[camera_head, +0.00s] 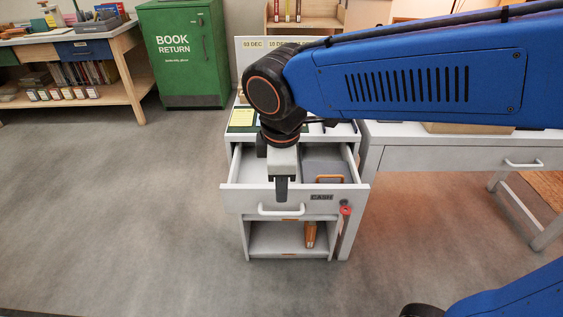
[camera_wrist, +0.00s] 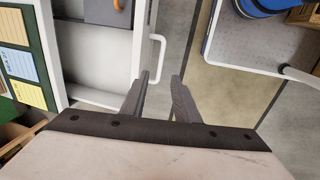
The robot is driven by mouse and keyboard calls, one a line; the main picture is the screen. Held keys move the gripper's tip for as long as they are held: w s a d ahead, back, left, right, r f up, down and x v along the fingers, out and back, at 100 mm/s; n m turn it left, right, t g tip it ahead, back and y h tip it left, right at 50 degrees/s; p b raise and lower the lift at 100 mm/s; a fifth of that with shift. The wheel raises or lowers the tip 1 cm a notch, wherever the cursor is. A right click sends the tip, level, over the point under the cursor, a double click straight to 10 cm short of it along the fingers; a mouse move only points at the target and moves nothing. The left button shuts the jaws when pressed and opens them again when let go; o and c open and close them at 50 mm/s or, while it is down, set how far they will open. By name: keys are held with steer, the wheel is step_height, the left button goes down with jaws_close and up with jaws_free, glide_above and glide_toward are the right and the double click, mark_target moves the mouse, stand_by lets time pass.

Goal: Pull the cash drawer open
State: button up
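The cash drawer (camera_head: 235,197) stands well out of the white cabinet, its inside showing from above. Its front carries a CASH label (camera_head: 321,197) and a pale bar handle (camera_head: 268,211). My gripper (camera_head: 281,190) points down at the drawer front, just above the handle. In the wrist view my gripper (camera_wrist: 160,75) has its two fingers apart with nothing held. There the handle (camera_wrist: 162,57) lies just ahead of the fingertips, its near end close to the left finger. I cannot tell whether they touch.
A grey box (camera_head: 312,168) with an orange handle sits inside the drawer. A key with a red tag (camera_head: 345,210) hangs at the cabinet's right. A desk (camera_head: 440,158) adjoins on the right. The floor to the left is clear.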

step_height(320, 180, up, 7)
steer(key=s, duration=0.1)
steer(key=shift+s, duration=0.15)
steer(key=shift+f, duration=0.1)
stand_by(0.3)
steer(key=s+d+f+m+t, duration=0.1)
steer(key=s+d+f+m, duration=0.1)
steer(key=d+m, duration=0.4)
steer(key=s+d+f+m, duration=0.1)
steer(key=d+f+m, duration=0.4)
steer(key=d, duration=0.7)
steer(key=s+d+f+m+t, duration=0.1)
steer(key=s+d+f+m, duration=0.1)
steer(key=d+m, duration=0.4)
steer(key=shift+s+d+f+m+t, duration=0.35)
steer(key=shift+d+f, duration=0.5)
steer(key=shift+d, duration=0.9)
